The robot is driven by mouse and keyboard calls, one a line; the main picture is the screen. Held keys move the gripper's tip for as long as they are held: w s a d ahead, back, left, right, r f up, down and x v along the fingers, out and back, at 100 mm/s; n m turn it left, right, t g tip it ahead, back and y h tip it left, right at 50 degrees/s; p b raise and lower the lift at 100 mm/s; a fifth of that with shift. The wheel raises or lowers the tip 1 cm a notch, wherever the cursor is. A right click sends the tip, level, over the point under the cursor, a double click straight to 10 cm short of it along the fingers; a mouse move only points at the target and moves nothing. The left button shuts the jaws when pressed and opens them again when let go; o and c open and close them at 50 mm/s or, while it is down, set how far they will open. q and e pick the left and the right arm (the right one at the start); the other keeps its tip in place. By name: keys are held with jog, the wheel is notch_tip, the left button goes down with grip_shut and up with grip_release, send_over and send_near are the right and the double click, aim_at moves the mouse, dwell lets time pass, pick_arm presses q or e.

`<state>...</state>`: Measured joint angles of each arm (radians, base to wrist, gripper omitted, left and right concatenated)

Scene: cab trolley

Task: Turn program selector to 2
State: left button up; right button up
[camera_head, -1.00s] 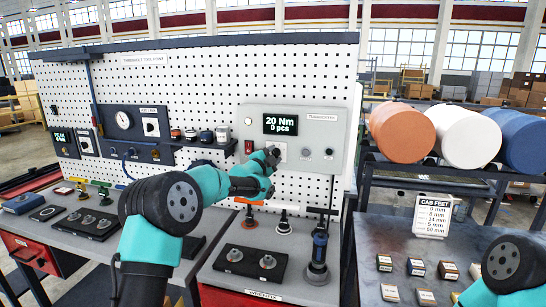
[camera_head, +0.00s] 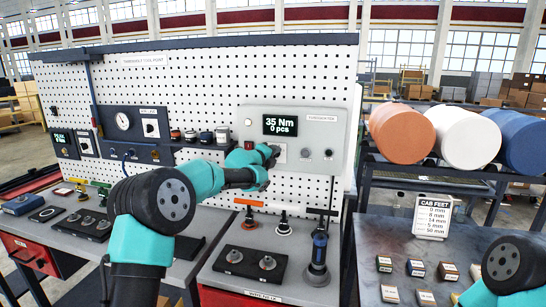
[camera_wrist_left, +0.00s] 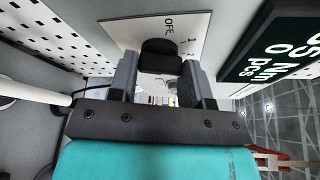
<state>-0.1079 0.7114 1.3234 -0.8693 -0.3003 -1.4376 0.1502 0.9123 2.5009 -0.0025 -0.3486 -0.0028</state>
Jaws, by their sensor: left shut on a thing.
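The grey controller panel (camera_head: 338,118) hangs on the pegboard, and its display (camera_head: 281,125) reads 35 Nm and 0 pcs. My left gripper (camera_head: 272,153) is at the panel just below the display, shut on the program selector. In the left wrist view the black selector knob (camera_wrist_left: 160,55) sits between the two fingers of my left gripper (camera_wrist_left: 161,72). Its pale plate (camera_wrist_left: 190,25) shows the marks OFF, 1 and 2. The knob's exact pointing is hard to read. My right gripper is out of view; only part of that arm shows at the lower right.
Below are an upright tool (camera_head: 318,262) and a black socket tray (camera_head: 249,266). The cab feet table (camera_head: 400,240) is at the right.

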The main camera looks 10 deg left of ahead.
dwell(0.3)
pick_arm(q)
jog(key=o, duration=0.9)
jog(key=v, duration=1.7)
jog(key=shift+s+a+r, duration=0.15)
jog(key=shift+s+r, duration=0.05)
